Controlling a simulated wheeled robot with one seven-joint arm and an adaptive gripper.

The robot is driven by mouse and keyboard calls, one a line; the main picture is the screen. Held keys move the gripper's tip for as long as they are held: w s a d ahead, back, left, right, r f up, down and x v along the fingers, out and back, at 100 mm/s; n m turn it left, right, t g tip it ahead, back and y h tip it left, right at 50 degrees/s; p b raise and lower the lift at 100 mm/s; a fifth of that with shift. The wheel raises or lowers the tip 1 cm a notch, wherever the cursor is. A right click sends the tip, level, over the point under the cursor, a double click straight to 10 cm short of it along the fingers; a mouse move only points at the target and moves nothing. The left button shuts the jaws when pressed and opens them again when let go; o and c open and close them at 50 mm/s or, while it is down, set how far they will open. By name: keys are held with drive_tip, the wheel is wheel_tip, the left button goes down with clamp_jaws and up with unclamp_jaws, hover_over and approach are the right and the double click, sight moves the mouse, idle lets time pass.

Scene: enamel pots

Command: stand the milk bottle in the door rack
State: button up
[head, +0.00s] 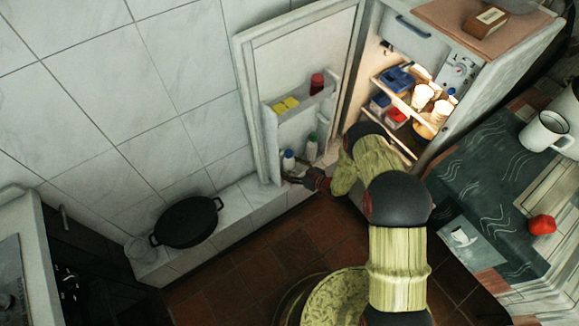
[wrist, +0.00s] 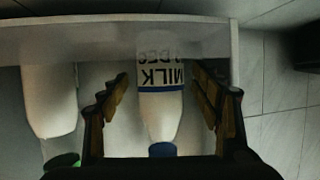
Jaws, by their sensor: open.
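The milk bottle (wrist: 160,100) is white with a blue cap and a MILK label, which appears upside down in the wrist view. In the head view the milk bottle (head: 289,160) stands in the lower door rack (head: 270,150) of the open fridge door. In the wrist view the rack's front wall (wrist: 60,40) crosses the bottle's lower part. My gripper (wrist: 160,112) is open, with one finger on each side of the bottle and a visible gap to each. In the head view my gripper (head: 300,181) is low by the door, partly hidden.
A green-capped bottle (wrist: 48,100) stands beside the milk bottle in the rack. The upper door rack (head: 300,103) holds a red-lidded jar (head: 317,84) and yellow items. A black pan (head: 187,222) sits on the ledge to the left.

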drive_tip(key=v, duration=1.1)
